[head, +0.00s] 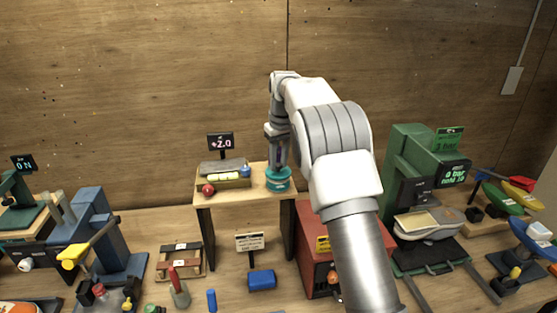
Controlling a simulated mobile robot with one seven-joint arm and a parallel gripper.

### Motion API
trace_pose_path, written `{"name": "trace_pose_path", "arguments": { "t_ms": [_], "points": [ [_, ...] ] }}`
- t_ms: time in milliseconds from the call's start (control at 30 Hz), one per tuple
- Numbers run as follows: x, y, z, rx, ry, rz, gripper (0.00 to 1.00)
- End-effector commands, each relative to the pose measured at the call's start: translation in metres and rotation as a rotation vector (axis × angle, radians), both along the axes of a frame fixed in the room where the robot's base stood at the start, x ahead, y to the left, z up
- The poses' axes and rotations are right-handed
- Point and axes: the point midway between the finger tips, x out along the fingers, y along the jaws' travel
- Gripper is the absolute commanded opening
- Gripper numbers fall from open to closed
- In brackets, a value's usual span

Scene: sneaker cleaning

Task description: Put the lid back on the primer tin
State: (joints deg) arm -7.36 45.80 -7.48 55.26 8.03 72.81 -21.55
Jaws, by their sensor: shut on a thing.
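The primer tin (278,185) is a small teal round tin on the right part of a raised wooden stand. My gripper (279,167) points straight down right over it, with its fingertips at the top of the teal shape. It is shut on what looks like the teal lid (279,172). Lid and tin run together at this size, so I cannot tell whether the lid is seated or held just above the rim.
On the same stand (247,198), left of the tin, are a tray (231,183) of small items and a red ball (208,190). A dark display (220,142) stands behind. A red box (312,265) and a green machine (405,170) are to the right.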

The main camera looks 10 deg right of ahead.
Motion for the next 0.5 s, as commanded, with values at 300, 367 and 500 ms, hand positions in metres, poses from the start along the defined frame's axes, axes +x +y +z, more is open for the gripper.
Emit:
{"name": "trace_pose_path", "arguments": {
  "t_ms": [300,367,500],
  "points": [
    [0.0002,0.0,-0.0002,0.0,0.0,0.0,0.37],
    [0.0002,0.0,-0.0002,0.0,0.0,0.0,0.48],
    [0.0002,0.0001,-0.0001,0.0,-0.001,0.0,0.65]
  ]
}}
